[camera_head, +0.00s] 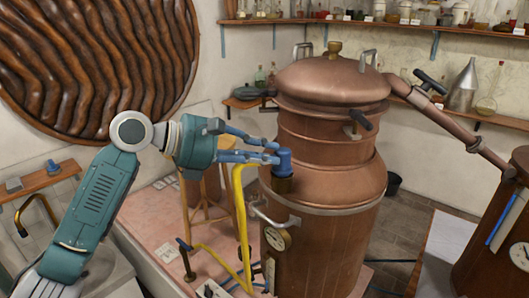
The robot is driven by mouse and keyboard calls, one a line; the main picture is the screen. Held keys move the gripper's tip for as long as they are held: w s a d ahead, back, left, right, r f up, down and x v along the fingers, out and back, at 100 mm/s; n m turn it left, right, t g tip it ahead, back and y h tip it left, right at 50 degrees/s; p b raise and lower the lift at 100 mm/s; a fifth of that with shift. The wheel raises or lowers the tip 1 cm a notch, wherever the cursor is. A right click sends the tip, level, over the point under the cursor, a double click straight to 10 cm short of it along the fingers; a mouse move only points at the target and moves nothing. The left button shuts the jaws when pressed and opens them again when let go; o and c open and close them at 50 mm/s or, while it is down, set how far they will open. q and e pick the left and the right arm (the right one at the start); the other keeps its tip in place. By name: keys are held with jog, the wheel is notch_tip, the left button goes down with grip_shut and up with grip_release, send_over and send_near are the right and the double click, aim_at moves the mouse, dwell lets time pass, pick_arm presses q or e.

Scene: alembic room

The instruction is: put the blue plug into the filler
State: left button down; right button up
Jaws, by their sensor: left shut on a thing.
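The blue plug (284,163) is upright at the left shoulder of the large copper still (325,245). Its lower end meets the short dark brass filler neck (283,186); I cannot tell how deep it sits in it. My left gripper (274,153) comes in from the left, level, with its blue fingers shut on the plug. The filler's opening is hidden by the plug. My right gripper is not in view.
A yellow hose (241,225) hangs just below my left gripper. Shelves with glassware (405,18) line the back wall.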

pick_arm(q)
jog(key=shift+f, duration=0.15)
dwell(0.5)
jog(key=c, duration=1.6)
grip_release()
jog(key=shift+o, duration=0.2)
